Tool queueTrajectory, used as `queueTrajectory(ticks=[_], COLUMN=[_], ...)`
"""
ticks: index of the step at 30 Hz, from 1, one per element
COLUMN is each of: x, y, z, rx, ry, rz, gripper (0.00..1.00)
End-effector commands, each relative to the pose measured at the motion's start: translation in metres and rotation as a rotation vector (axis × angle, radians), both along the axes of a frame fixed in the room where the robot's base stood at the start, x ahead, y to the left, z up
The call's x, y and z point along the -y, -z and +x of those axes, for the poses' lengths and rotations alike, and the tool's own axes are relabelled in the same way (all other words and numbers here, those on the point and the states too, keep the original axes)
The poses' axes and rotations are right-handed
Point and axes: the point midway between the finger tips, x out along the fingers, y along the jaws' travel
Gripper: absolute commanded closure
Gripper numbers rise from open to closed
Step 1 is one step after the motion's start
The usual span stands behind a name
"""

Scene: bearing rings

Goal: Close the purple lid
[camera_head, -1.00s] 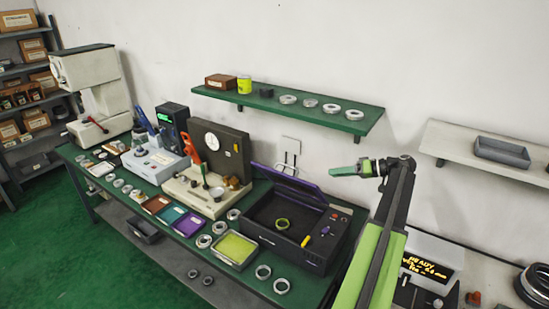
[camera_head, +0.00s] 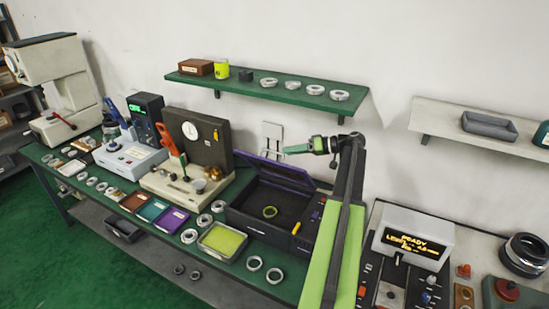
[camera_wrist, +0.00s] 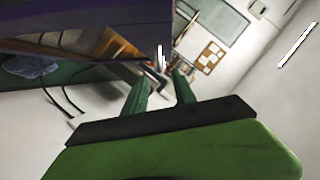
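The purple lid (camera_head: 272,171) stands open, tilted up along the back of a dark box (camera_head: 262,224) on the green bench. My gripper (camera_head: 287,150) is just above the lid's upper edge in the head view, pointing left. In the wrist view the purple lid (camera_wrist: 70,35) fills the upper left, beside and beyond my fingers. My gripper (camera_wrist: 160,80) shows two green fingers with a gap between them and nothing held. Whether a finger touches the lid I cannot tell.
A green shelf (camera_head: 275,92) with several rings hangs above. A dial gauge stand (camera_head: 222,137) is left of the box. A white display unit (camera_head: 412,240) stands to the right.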

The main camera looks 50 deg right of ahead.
Motion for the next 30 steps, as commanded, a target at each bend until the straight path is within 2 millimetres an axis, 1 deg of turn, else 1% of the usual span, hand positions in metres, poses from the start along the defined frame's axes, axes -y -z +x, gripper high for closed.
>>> queueTrajectory(ticks=[1,3,6,9,13,20,23,28,30], x=[-0.008,-0.016,-0.025,-0.031,-0.035,-0.035,-0.035,-0.035,-0.035], y=[0.008,0.012,0.017,0.019,0.02,0.02,0.02,0.02,0.02], z=[0.011,0.025,0.04,0.051,0.057,0.058,0.058,0.058,0.058], rx=[0.0,0.0,0.0,-0.001,-0.001,-0.001,-0.001,0.0,0.0], ry=[-0.003,-0.004,-0.003,-0.003,-0.003,-0.003,-0.003,-0.003,-0.003], rz=[0.0,0.0,0.001,0.001,0.001,0.001,0.001,0.0,0.0], gripper=[0.68,0.68,0.68,0.68,0.68,0.68,0.78,1.0,1.0])
